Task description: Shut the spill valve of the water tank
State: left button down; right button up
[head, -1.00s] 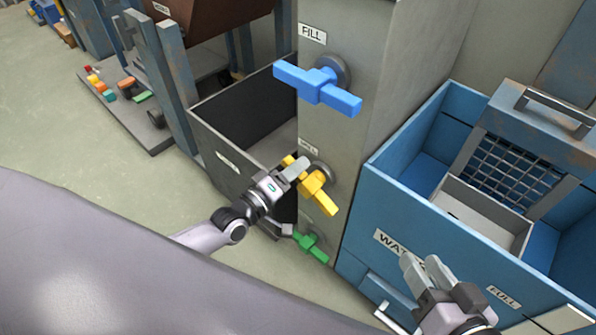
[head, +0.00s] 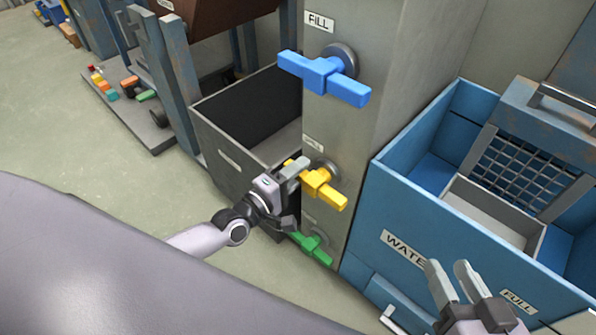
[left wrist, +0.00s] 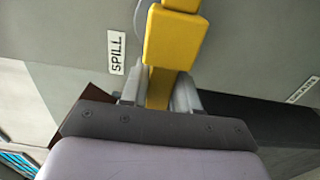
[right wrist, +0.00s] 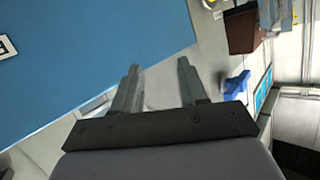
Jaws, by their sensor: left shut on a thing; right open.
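The yellow handle (head: 318,184) of the spill valve is the middle one of three on the grey column, its bar slanting down to the right. My left gripper (head: 297,173) is shut on the left arm of this bar. In the left wrist view the yellow handle (left wrist: 172,45) runs between the two fingers (left wrist: 157,92), beside a SPILL label (left wrist: 117,52). The fingers hide part of the bar. My right gripper (head: 449,272) is open and empty in front of the blue water tank (head: 400,240).
A blue handle (head: 325,80) under a FILL label (head: 319,21) sits above, and a green handle (head: 315,250) sits below, close under my left gripper. A dark open bin (head: 225,165) stands left of the column.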

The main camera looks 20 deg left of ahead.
pick_arm(q)
jog(key=shift+f, duration=0.1)
jog(key=c, duration=0.9)
grip_release()
jog(key=shift+s, duration=0.15)
jog(key=shift+p+v, duration=1.1)
jog(key=shift+v, duration=2.4)
pick_arm(e)
jog(key=shift+w+a+m+g+y, duration=0.25)
jog(key=shift+a+g, duration=0.25)
jog(key=shift+a, duration=0.25)
